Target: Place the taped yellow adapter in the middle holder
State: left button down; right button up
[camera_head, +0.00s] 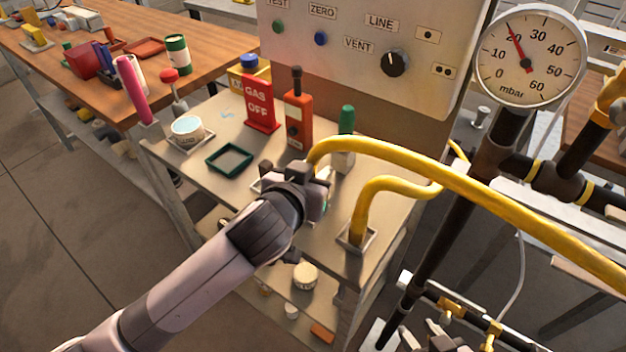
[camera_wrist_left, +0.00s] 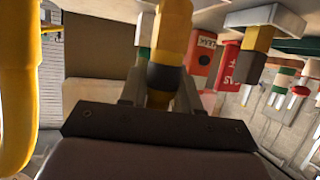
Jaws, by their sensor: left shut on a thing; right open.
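My left gripper (camera_head: 305,185) is shut on the yellow adapter (camera_head: 318,156), at the end of a yellow hose, above the cart top. In the left wrist view the adapter (camera_wrist_left: 173,30) stands between the fingers, with a dark tape band (camera_wrist_left: 164,77) around it. A pale holder (camera_head: 257,186) lies beneath the gripper, mostly hidden by it. A second pale holder (camera_head: 356,240) to the right has another yellow hose standing in it. A dark green square tray (camera_head: 229,158) to the left is empty. My right gripper (camera_head: 440,338) is open at the bottom edge, partly cut off.
A red GAS OFF block (camera_head: 259,103), an orange bottle (camera_head: 298,118) and a green-capped bottle (camera_head: 344,138) stand behind the gripper. A white tub (camera_head: 187,129) sits at the left. The yellow hose (camera_head: 450,170) arches right, past the pressure gauge (camera_head: 529,57).

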pick_arm(q)
jog(key=shift+f, duration=0.7)
jog(key=shift+f, duration=0.2)
jog(key=c, duration=0.8)
grip_release()
jog(key=shift+r, duration=0.15)
jog(key=shift+s+a+r, duration=0.1)
jog(key=shift+s+r, duration=0.1)
jog(key=shift+s, duration=0.25)
jog(key=v, duration=1.1)
jog(key=shift+a, duration=0.1)
